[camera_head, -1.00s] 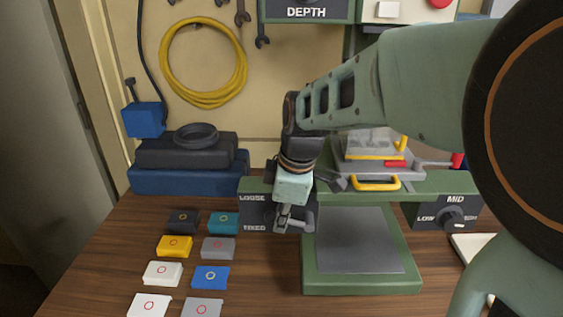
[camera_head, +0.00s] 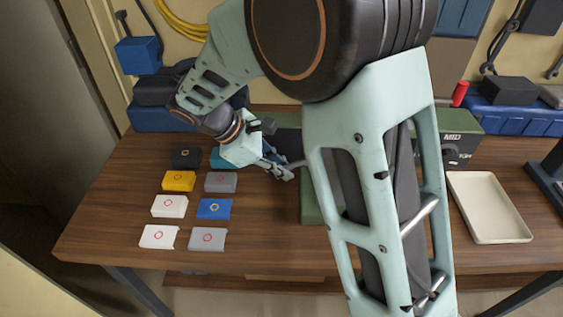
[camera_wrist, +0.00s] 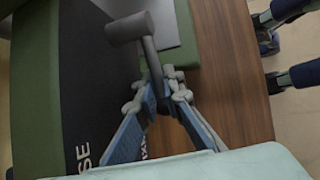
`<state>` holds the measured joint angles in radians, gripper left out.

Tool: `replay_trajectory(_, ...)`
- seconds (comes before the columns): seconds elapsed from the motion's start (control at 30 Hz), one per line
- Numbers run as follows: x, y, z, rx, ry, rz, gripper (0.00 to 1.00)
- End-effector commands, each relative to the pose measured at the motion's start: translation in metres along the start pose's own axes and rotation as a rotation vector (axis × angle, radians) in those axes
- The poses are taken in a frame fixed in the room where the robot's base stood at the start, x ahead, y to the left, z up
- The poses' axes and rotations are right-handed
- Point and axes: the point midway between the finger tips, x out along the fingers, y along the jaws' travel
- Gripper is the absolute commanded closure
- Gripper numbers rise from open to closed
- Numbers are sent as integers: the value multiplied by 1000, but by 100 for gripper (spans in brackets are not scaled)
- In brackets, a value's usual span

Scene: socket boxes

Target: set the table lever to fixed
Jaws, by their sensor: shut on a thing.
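The table lever (camera_wrist: 149,52) is a grey bar with a round knob end, standing out from a dark panel (camera_wrist: 85,85) on the green machine. My gripper (camera_wrist: 165,82) is shut on the lever's bar in the wrist view. In the head view, my gripper (camera_head: 284,173) is at the green machine's left side, just right of the small boxes. Part of the panel's lettering shows in the wrist view, but my fingers cover some of it. My arm hides most of the panel in the head view, and I cannot tell the lever's exact setting.
Several small coloured boxes, one of them blue (camera_head: 214,209), lie left of my gripper. A cream tray (camera_head: 488,207) is at the right. My arm hides much of the machine.

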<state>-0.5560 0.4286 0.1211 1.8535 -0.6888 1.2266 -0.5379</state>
Motion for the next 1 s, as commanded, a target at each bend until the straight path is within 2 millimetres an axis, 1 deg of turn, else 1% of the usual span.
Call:
replay_trajectory(0.3,4,-1,-1,-13,-54,2,100)
replay_trajectory(0.67,4,-1,-1,-13,-57,0,100)
replay_trajectory(0.7,5,-1,-1,-13,-57,0,88)
replay_trajectory(0.73,5,-1,-1,-13,-57,0,84)
replay_trajectory(1.0,4,-1,-1,-12,-56,0,84)
